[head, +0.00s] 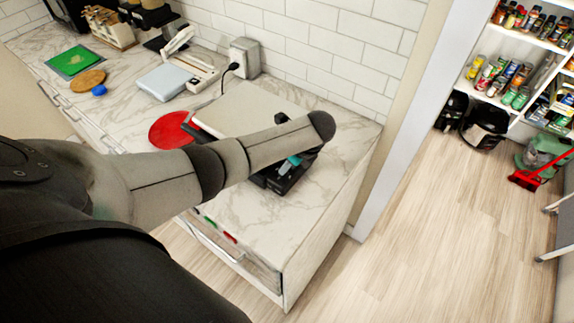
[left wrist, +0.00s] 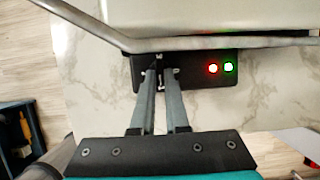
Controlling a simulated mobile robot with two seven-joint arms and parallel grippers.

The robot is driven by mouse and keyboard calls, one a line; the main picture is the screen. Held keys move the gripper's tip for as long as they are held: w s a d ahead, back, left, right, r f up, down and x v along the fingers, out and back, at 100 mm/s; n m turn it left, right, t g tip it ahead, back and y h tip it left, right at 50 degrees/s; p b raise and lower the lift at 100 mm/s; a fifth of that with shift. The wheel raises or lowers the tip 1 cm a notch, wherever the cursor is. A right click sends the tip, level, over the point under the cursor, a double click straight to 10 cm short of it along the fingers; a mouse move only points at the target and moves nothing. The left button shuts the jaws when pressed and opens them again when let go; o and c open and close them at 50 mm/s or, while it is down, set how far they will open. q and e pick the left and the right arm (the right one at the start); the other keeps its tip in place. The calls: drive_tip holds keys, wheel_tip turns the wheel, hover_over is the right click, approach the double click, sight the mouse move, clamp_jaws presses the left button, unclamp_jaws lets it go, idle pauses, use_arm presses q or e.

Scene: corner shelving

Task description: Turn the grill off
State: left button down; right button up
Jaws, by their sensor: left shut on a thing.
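The grill (head: 240,108) stands on the marble counter with its pale lid down, partly hidden behind my left arm in the head view. In the left wrist view, its lid (left wrist: 210,14) and metal handle bar (left wrist: 215,44) are at the top. Below the bar is the black control panel (left wrist: 190,68), with a red and a green light glowing. My left gripper (left wrist: 160,76) is shut on a small switch (left wrist: 160,83) on the panel, left of the lights. The switch is mostly hidden between the fingertips. My right gripper is in neither view.
A red round board (head: 170,130) lies left of the grill. A white scale-like device (head: 165,82) and a socket box (head: 244,56) are farther back. The counter's right end (head: 335,150) is clear. Open wooden floor (head: 450,210) lies to the right.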

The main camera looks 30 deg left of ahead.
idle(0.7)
use_arm(q)
drive_tip(key=n, duration=0.1)
drive_tip(key=n+g, duration=0.1)
drive_tip(key=n, duration=0.1)
drive_tip(key=shift+w+n+b, duration=0.25)
drive_tip(key=shift+n+b, duration=0.05)
drive_tip(key=n, duration=0.1)
drive_tip(key=n+g+b, duration=0.1)
drive_tip(key=shift+w+f+n+h, duration=0.1)
drive_tip(key=shift+w+n+h, duration=0.05)
drive_tip(key=shift+n+h, duration=0.2)
drive_tip(key=n+g+b, duration=0.1)
drive_tip(key=n+b, duration=0.1)
drive_tip(key=n+g+h+b, duration=0.1)
drive_tip(key=n+b, duration=0.1)
drive_tip(key=n, duration=0.1)
drive_tip(key=shift+w+a+n, duration=0.2)
drive_tip(key=shift+n, duration=0.05)
drive_tip(key=shift+a+n+g+h+b, duration=0.15)
drive_tip(key=shift+n+h+b, duration=0.35)
drive_tip(key=shift+n+b, duration=0.55)
drive_tip(key=shift+a+n+g+h+b, duration=0.15)
drive_tip(key=shift+n+h+b, duration=0.45)
drive_tip(key=shift+n, duration=0.65)
drive_tip(key=c, duration=0.9)
unclamp_jaws()
